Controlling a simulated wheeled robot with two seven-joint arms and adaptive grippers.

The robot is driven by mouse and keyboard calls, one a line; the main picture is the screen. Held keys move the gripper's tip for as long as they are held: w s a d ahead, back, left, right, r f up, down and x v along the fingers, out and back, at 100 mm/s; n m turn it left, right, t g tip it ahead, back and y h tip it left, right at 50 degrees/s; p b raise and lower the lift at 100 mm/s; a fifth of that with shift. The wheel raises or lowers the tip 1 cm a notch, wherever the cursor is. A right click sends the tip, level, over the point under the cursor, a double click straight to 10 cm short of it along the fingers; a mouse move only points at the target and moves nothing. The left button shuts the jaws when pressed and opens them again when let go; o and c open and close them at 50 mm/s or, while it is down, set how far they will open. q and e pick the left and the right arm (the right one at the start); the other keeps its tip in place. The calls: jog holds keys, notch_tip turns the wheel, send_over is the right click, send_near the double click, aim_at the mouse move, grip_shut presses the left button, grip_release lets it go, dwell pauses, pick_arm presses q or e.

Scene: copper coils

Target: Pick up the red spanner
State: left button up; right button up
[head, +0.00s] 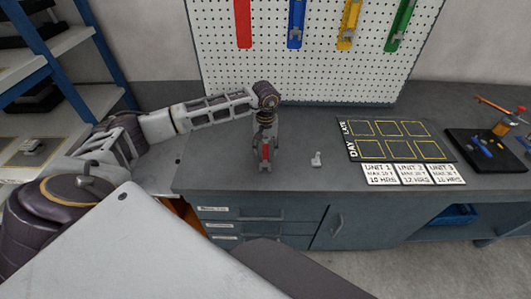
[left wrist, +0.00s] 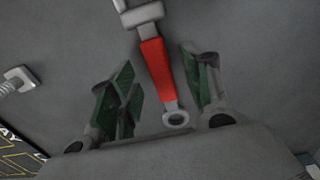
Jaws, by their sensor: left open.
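The red spanner (head: 265,153) lies on the grey workbench, its open-jaw end toward the front edge. In the left wrist view the red spanner (left wrist: 155,65) has a red handle, a grey jaw end at the top and a ring end at the bottom. My left gripper (head: 265,134) points down over the spanner and partly hides it in the head view. In the left wrist view my left gripper (left wrist: 160,84) is open, its green-padded fingers on either side of the handle, with visible gaps. My right gripper is not in view.
A pegboard (head: 310,75) stands behind, with red, blue, yellow and green strips. A small grey fitting (head: 317,159) lies to the right of the spanner. Farther right are a black day/late board (head: 350,150), white cards (head: 413,174) and a black tray (head: 470,160) with tools. Blue shelves stand left.

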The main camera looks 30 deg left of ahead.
pick_arm(q)
jog(key=shift+f, duration=0.65)
jog(key=shift+c, duration=0.2)
grip_shut()
